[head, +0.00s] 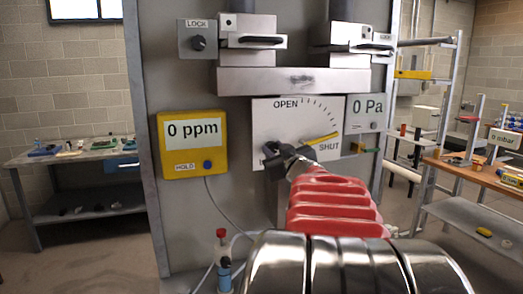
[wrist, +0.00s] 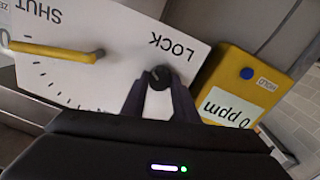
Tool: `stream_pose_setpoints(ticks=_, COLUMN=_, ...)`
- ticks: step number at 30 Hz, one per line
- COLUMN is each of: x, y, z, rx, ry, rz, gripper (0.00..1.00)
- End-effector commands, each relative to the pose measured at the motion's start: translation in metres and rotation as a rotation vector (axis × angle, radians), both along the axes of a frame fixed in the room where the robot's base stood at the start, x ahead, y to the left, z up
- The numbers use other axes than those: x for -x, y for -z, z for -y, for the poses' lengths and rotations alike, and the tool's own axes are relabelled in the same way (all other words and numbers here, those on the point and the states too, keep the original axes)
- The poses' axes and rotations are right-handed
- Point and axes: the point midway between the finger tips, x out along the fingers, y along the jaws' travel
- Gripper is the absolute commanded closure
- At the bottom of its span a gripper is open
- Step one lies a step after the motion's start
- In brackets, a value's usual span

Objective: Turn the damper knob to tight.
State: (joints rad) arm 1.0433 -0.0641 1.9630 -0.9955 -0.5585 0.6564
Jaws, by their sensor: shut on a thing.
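A white damper plate (head: 265,118) is on the grey panel, with OPEN at its top, SHUT at its right and an arc of tick marks. Its yellow lever (head: 322,139) points up and right, close to SHUT; it also shows in the wrist view (wrist: 50,52). A small black knob (wrist: 159,77) sits beside the word LOCK on the plate in the wrist view. My gripper (head: 277,155) reaches the plate's lower left and is shut on this knob, one finger on each side. The fingers hide the knob's sides, and no TIGHT mark is readable.
A yellow 0 ppm meter (head: 195,145) with a blue HOLD button is close left of my gripper. A 0 Pa display (head: 368,112) is at right. Another LOCK knob (head: 198,43) is at upper left. A red-capped bottle (head: 222,260) stands below.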

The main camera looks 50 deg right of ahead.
Motion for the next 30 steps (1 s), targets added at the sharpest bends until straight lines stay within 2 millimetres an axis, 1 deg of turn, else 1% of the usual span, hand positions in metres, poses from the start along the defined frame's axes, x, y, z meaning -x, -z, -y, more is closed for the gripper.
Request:
stream_pose_setpoints(ticks=1, x=0.0004, y=-0.0003, z=0.0004, rx=0.000, ry=0.001, rz=0.000, gripper=0.84)
stream_pose_setpoints(ticks=6, x=0.0003, y=-0.0005, z=0.0003, rx=0.000, ry=0.002, rz=0.000, gripper=0.95)
stream_pose_setpoints(ticks=11, x=0.0002, y=-0.0005, z=0.0003, rx=0.013, ry=0.002, rz=-0.007, gripper=0.95)
stream_pose_setpoints(ticks=18, x=-0.0001, y=-0.0004, z=-0.0001, rx=0.087, ry=0.002, rz=-0.050, gripper=0.95)
stream_pose_setpoints(ticks=27, x=-0.0003, y=-0.0005, z=-0.0003, rx=0.097, ry=0.001, rz=-0.056, gripper=0.95)
stream_pose_setpoints(ticks=28, x=-0.0003, y=-0.0006, z=-0.0003, rx=0.097, ry=0.001, rz=-0.056, gripper=0.72)
stream_pose_setpoints(ticks=30, x=-0.0004, y=-0.0005, z=-0.0004, rx=0.096, ry=0.001, rz=-0.057, gripper=0.68)
